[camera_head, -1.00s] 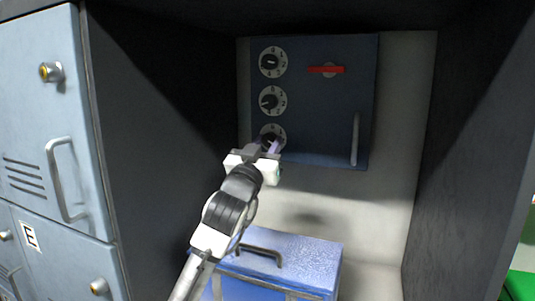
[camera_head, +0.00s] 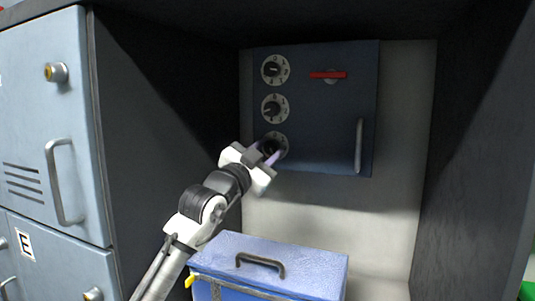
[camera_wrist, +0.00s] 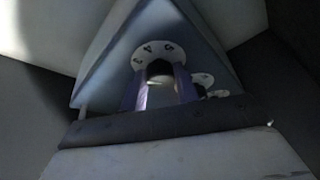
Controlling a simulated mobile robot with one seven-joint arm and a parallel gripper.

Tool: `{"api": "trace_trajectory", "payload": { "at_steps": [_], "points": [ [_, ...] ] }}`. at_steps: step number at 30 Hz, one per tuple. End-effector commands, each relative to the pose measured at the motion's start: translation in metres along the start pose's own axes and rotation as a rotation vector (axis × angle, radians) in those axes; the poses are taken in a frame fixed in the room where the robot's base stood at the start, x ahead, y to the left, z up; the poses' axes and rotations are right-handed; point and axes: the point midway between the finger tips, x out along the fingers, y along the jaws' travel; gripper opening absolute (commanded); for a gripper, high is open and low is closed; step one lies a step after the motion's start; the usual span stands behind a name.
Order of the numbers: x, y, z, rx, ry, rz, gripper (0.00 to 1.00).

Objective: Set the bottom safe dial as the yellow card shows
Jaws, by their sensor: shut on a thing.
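The blue safe (camera_head: 325,130) hangs on the back wall of the compartment, with three numbered dials in a column on its left side. The bottom dial (camera_head: 280,140) is partly hidden by my gripper (camera_head: 268,153). In the wrist view my gripper (camera_wrist: 161,92) has its two fingers on either side of the bottom dial's dark knob (camera_wrist: 160,70), shut on it. Some numbers on the dial's white plate show above the knob, too blurred to read surely. The middle dial (camera_head: 274,108) and top dial (camera_head: 275,69) are clear of my gripper. I see no yellow card.
A red lever (camera_head: 328,75) and an upright handle (camera_head: 359,146) are on the safe's right side. A blue case (camera_head: 310,262) with a dark handle stands below. Dark walls flank the compartment; grey lockers (camera_head: 45,130) stand at left.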

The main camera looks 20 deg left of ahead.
Motion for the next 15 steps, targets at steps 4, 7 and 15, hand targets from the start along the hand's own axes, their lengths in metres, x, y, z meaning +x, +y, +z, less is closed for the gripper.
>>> {"api": "trace_trajectory", "payload": {
  "at_steps": [4, 7, 15],
  "points": [
    [-0.0001, 0.0005, 0.0008, 0.004, -0.002, 0.003, 0.08],
    [-0.0001, 0.0005, 0.0008, 0.003, -0.002, 0.003, 0.08],
    [-0.0001, 0.0004, 0.0008, 0.002, -0.002, 0.002, 0.49]
  ]
}}
